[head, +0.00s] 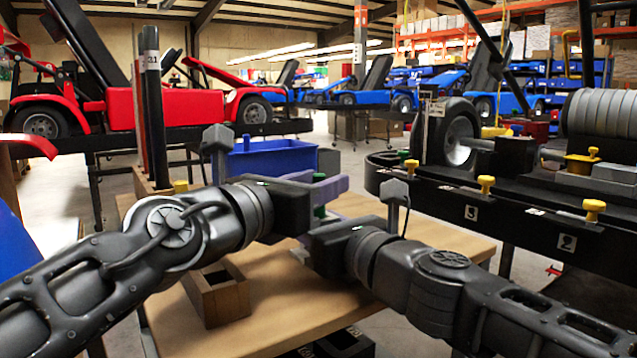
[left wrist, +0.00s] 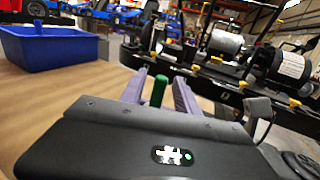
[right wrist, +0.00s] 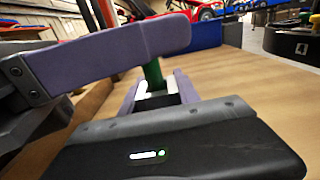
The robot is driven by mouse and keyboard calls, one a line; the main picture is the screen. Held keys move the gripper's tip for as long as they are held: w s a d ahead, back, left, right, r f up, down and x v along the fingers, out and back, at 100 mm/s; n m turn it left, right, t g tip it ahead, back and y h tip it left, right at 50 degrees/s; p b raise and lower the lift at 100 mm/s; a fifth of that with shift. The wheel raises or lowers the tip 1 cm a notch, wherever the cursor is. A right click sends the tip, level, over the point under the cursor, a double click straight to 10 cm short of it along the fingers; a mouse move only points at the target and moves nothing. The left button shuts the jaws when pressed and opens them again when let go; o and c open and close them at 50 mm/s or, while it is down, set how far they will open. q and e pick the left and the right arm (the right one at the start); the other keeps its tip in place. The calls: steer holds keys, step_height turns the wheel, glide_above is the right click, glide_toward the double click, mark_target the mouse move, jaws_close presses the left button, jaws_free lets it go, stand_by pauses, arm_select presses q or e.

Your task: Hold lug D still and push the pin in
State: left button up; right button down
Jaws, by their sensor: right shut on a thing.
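The pin (right wrist: 153,74) is green and stands upright; it shows between my two grippers in the head view (head: 319,211). My left gripper (head: 328,187) has its purple fingers on both sides of the pin, with narrow gaps in the left wrist view (left wrist: 158,92). One of its fingers crosses the right wrist view in front of the pin. My right gripper (right wrist: 158,90) is lower, its purple fingers closed on a small black and white piece, which looks like the lug (right wrist: 157,101), beneath the pin. I cannot read its letter. The pin's lower end is hidden.
A wooden table (head: 270,320) lies below, with an open wooden box (head: 217,294) on it. A blue bin (head: 272,157) stands behind. A black kart stand (head: 480,205) with yellow knobs is close on the right.

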arm_select(q)
steer(key=shift+r, duration=0.1)
steer(key=shift+s, duration=0.1)
steer(key=v, duration=0.7)
steer(key=shift+a, duration=0.15)
steer(key=shift+s, duration=0.1)
stand_by(0.4)
arm_select(e)
steer(key=c, duration=0.8)
jaws_free()
steer(key=shift+s, duration=0.1)
